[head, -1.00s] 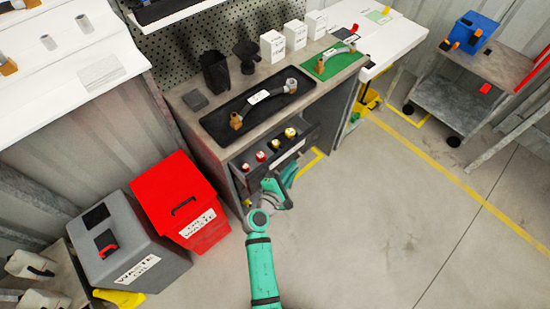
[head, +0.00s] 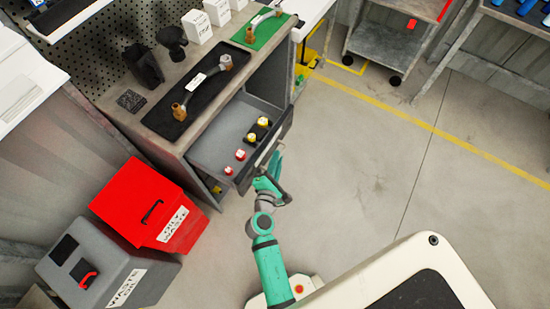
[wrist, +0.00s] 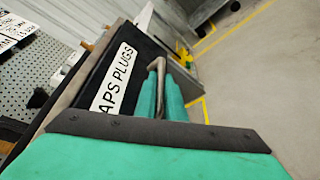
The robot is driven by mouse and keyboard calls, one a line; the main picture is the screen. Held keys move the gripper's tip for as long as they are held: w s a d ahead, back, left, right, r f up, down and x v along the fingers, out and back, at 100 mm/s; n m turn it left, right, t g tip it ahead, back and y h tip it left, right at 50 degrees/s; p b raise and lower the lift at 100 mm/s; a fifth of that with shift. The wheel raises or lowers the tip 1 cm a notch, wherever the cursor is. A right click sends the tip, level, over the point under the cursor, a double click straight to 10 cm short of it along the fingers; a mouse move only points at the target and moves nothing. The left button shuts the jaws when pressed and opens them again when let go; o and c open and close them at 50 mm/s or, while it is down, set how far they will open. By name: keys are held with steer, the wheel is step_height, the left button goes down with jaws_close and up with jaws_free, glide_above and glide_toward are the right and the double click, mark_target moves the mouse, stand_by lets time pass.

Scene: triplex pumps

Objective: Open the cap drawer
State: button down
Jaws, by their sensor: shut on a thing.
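The cap drawer (head: 213,157) is pulled out from the workbench, and its inside shows in the head view. Red caps and yellow-topped caps (head: 262,122) sit inside it near the front. My gripper (head: 270,177) is at the drawer front, shut on the handle. In the wrist view the drawer front carries a label (wrist: 115,80) of which "APS PLUGS" shows. The bar handle (wrist: 159,82) lies between the green fingers of my gripper (wrist: 162,93).
A red oily waste bin (head: 140,200) and a grey waste oil bin (head: 90,262) stand left of the drawer. The bench top (head: 150,119) holds a black tray with a hose. Open floor (head: 370,160) lies to the right.

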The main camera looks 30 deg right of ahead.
steer(key=c, duration=2.1)
jaws_free()
steer(key=shift+a, duration=0.1)
steer(key=v, duration=1)
steer(key=shift+s+a, duration=0.15)
steer(key=shift+s, duration=0.15)
